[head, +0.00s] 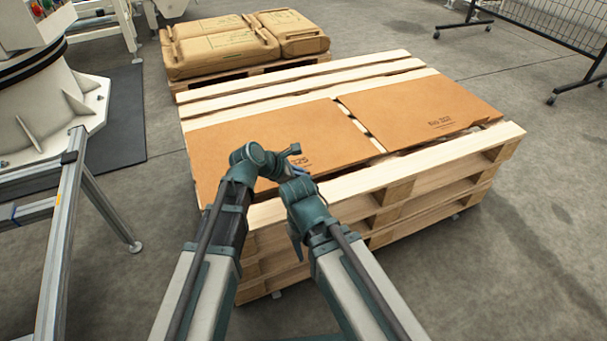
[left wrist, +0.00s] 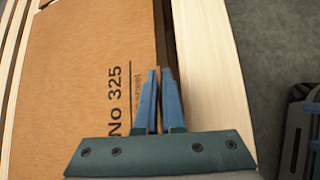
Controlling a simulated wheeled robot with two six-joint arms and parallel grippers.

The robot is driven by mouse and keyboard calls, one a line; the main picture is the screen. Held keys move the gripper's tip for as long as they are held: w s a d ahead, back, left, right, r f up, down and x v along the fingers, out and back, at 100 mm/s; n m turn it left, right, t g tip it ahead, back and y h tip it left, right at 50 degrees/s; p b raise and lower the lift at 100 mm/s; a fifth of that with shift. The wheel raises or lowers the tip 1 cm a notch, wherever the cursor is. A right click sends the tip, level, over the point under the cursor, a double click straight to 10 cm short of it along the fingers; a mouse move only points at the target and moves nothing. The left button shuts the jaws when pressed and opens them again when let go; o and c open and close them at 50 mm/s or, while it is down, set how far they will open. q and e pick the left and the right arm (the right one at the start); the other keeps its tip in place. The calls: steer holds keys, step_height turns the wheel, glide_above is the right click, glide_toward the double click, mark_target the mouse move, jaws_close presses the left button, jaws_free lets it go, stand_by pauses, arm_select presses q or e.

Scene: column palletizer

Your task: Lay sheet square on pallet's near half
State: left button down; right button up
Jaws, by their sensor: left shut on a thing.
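Two flat brown sheets lie side by side on the top of a wooden pallet stack (head: 350,185). The left sheet (head: 265,140) has dark print near its near edge; the right sheet (head: 425,110) lies beyond a narrow slanting gap. My left gripper (head: 300,172) is at the left sheet's near edge. In the left wrist view its blue fingers (left wrist: 157,75) are shut on the edge of the sheet (left wrist: 75,65), beside the print "No 325". My right gripper (head: 298,242) hangs low in front of the stack, mostly hidden by its arm, and its jaws cannot be made out.
Bare pale boards show along the near edge and the far side of the stack. Behind it, brown sacks (head: 225,45) lie on another pallet. A metal frame (head: 65,230) and a white machine base (head: 50,105) stand at the left.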

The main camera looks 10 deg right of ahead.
arm_select(q)
steer(key=shift+f, duration=0.3)
steer(key=c, duration=0.9)
jaws_free()
steer(key=shift+c, duration=0.2)
steer(key=p+v, duration=0.9)
steer(key=v, duration=0.5)
steer(key=shift+d, duration=0.1)
